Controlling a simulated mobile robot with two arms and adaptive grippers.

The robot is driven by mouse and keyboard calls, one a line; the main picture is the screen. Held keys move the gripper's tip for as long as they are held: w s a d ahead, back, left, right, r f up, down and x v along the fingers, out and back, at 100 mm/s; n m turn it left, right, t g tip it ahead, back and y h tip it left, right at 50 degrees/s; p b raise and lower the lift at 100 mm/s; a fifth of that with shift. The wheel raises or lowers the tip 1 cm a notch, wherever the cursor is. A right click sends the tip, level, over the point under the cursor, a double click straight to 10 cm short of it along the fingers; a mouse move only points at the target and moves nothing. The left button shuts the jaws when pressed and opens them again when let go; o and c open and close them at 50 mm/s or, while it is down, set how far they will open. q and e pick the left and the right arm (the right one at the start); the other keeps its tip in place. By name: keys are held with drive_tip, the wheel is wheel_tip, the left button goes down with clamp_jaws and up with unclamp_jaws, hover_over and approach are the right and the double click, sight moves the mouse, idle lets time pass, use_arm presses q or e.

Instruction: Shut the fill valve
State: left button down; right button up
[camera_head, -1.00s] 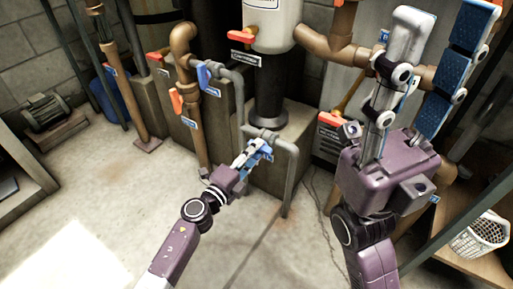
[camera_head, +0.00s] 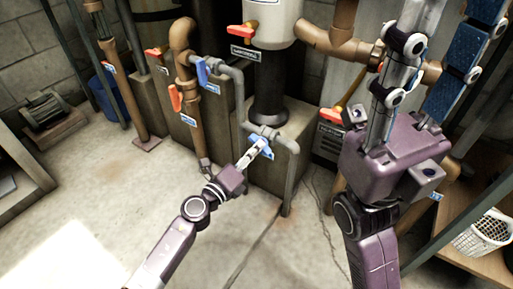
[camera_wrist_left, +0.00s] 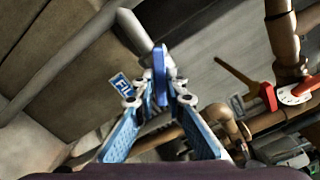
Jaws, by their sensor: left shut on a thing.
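The fill valve's blue handle (camera_wrist_left: 161,75) stands between the fingers of my left gripper (camera_wrist_left: 160,98) in the left wrist view. The fingers are shut on it from both sides. In the head view my left gripper (camera_head: 257,150) reaches the low grey pipe in front of the concrete plinth; the handle there is hard to tell from the blue label. My right gripper (camera_head: 435,65) is raised at the right, its fingers spread apart and nothing seen between them.
Another blue-handled valve (camera_head: 202,71) is on the grey pipe above left. Red-handled valves (camera_head: 176,98) (camera_head: 243,30) (camera_head: 330,115) are around it. A white basket (camera_head: 483,236) is on a wooden shelf at the right. The floor at front left is clear.

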use_arm(q)
drive_tip(key=m, duration=1.2)
drive_tip(key=c, duration=1.9)
unclamp_jaws()
drive_tip(key=shift+a, duration=0.1)
drive_tip(key=shift+v, duration=3.5)
